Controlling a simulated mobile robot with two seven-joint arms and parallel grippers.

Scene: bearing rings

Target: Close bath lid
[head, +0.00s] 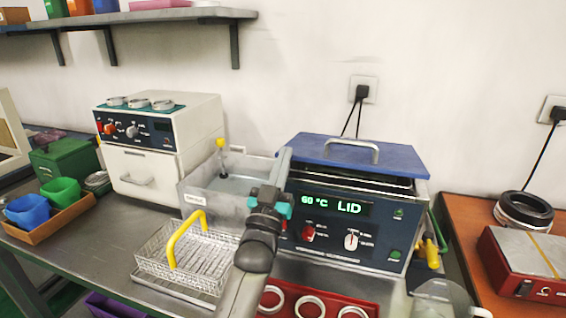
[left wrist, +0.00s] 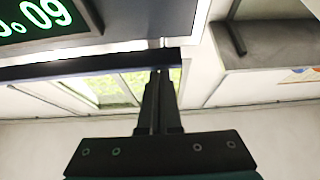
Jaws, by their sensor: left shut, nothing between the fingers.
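The bath (head: 340,225) is a dark-fronted unit whose green display (head: 330,206) reads 60 °C LID. Its blue lid (head: 400,160) with a grey handle (head: 350,146) sits tilted over the top. A gap with metal bars shows under its front edge, so the lid is not flat on the bath. My left gripper (head: 281,170) is shut and empty at the bath's front left corner. In the left wrist view the shut fingers (left wrist: 159,85) reach a dark edge, probably the lid's; I cannot tell whether they touch it. My right gripper is not in view.
A wire basket (head: 185,262) with a yellow handle stands in front of the left-hand tank (head: 200,197). A red tray (head: 318,303) of rings lies before the bath. A cream machine (head: 190,135) stands left. A clear jug (head: 437,296) is at right front.

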